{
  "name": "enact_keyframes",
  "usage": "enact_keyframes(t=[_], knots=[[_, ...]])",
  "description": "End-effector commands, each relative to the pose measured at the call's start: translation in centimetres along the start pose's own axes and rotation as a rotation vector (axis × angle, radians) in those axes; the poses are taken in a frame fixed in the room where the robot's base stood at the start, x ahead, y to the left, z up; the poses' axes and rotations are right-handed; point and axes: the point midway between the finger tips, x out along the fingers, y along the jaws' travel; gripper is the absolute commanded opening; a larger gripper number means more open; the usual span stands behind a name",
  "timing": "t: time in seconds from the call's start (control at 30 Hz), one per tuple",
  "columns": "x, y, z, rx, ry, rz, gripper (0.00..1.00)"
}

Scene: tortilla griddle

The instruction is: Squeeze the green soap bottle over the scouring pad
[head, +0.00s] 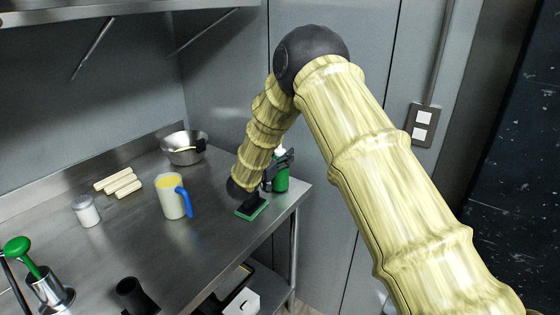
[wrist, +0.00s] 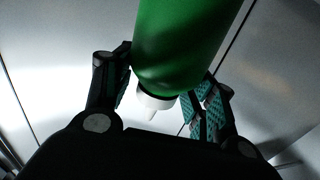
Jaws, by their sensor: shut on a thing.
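The green soap bottle (wrist: 180,40) fills the upper middle of the wrist view. Its white nozzle (wrist: 150,107) points toward the bottom of that picture. In the head view the bottle (head: 281,180) looks upright near the counter's right end, and I cannot tell whether its base touches the counter. My gripper (head: 277,166) is shut on the bottle, with one finger on each side in the wrist view (wrist: 170,72). The scouring pad (head: 260,210), dark on top with a green edge, lies on the counter left of and nearer than the bottle. My arm partly covers that area.
A wall stands close behind.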

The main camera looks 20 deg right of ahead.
Motion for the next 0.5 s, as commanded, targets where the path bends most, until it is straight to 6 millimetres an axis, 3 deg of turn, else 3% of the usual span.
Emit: enact_keyframes(t=[0.3,0.5], knots=[[0.0,0.0,-3.2,0.003,0.002,0.001,0.06],[-4.3,1.3,-3.3,-0.001,0.0,-0.002,0.06]])
